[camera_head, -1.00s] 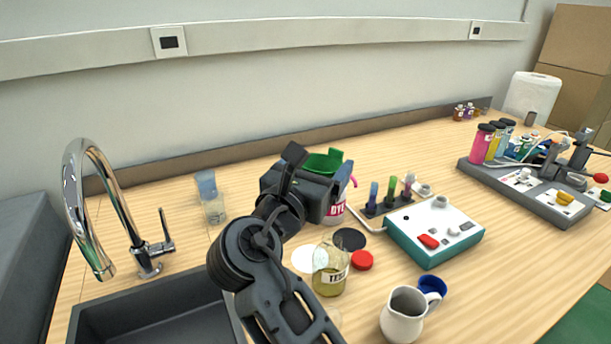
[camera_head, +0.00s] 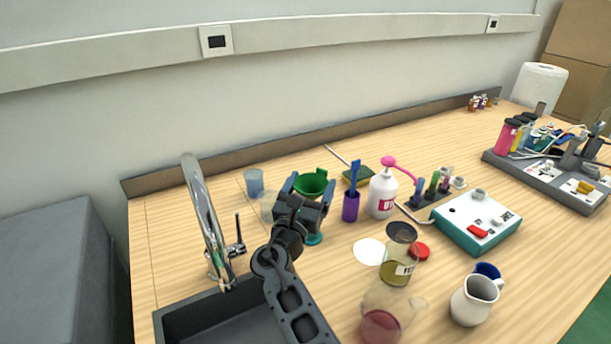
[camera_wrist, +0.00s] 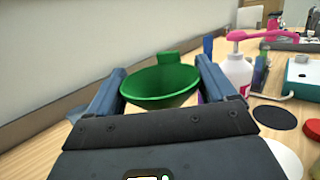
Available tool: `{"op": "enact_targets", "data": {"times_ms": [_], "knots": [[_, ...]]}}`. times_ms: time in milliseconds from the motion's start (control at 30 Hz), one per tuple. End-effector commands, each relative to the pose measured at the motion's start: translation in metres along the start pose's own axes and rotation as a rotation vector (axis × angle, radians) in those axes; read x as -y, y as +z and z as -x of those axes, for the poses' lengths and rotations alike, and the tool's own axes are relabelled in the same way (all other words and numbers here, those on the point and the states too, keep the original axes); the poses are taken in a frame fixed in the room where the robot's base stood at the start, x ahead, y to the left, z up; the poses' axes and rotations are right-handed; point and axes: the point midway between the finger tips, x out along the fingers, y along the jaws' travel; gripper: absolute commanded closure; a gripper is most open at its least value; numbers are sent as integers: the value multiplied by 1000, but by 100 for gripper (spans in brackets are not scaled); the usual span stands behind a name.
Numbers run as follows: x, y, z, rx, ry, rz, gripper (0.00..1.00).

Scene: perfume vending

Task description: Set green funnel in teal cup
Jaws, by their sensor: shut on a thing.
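The green funnel (camera_head: 313,182) is held between the fingers of my gripper (camera_head: 308,190), wide mouth up and roughly upright. In the wrist view the funnel (camera_wrist: 160,84) sits between both fingers, its tab on the far rim; its spout is hidden. The teal cup (camera_head: 314,239) shows only as a small teal part below and behind my gripper; the rest is hidden. The funnel is above this part in the picture, but I cannot tell whether its spout is in the cup.
A purple cup (camera_head: 350,208) with a blue tool and a white pump bottle (camera_head: 381,196) stand close on the right. A bluish cup (camera_head: 254,182) stands at left. The tap (camera_head: 205,220) and sink (camera_head: 225,320) are at front left. A yellow-liquid jar (camera_head: 396,272) stands at front right.

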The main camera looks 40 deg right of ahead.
Motion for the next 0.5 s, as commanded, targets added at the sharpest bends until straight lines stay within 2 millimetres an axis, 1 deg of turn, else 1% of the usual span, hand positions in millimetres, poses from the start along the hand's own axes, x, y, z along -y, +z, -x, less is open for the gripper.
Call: {"op": "enact_targets", "data": {"times_ms": [500], "knots": [[0, -33, 6, -1, -3, 1, 45]]}}
